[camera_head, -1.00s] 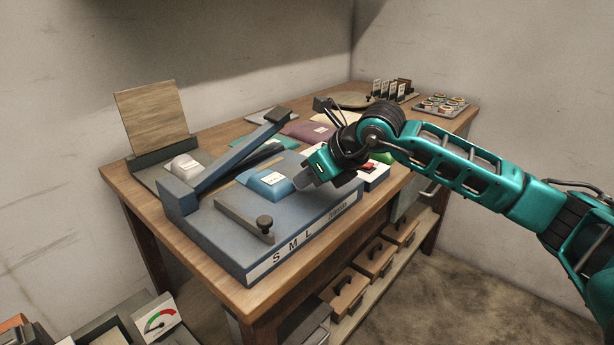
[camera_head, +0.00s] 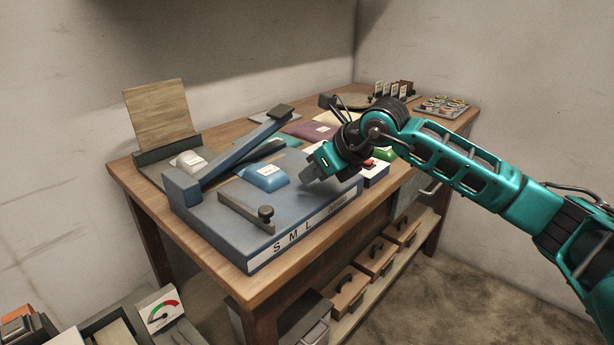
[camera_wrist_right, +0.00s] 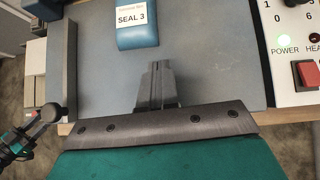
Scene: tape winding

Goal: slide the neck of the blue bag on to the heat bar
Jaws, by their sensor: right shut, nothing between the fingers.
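The blue bag (camera_head: 264,177), with a white label, lies flat on the blue sealer base (camera_head: 240,240). It also shows at the top of the right wrist view (camera_wrist_right: 138,38), labelled "SEAL 3". The sealer's raised arm (camera_head: 225,160) slants up behind the bag. The heat bar is hard to make out there, and the bag's neck is not clear. My right gripper (camera_head: 308,174) is shut and empty, low over the base to the right of the bag. A gap shows between its fingertips (camera_wrist_right: 157,68) and the bag.
A grey stop bar with a dark knob (camera_head: 265,213) lies in front of the bag. A white switch box (camera_wrist_right: 297,55) with a green light and red switch adjoins the base. A grey-white item (camera_head: 188,160) sits left of the arm. The base's front right is clear.

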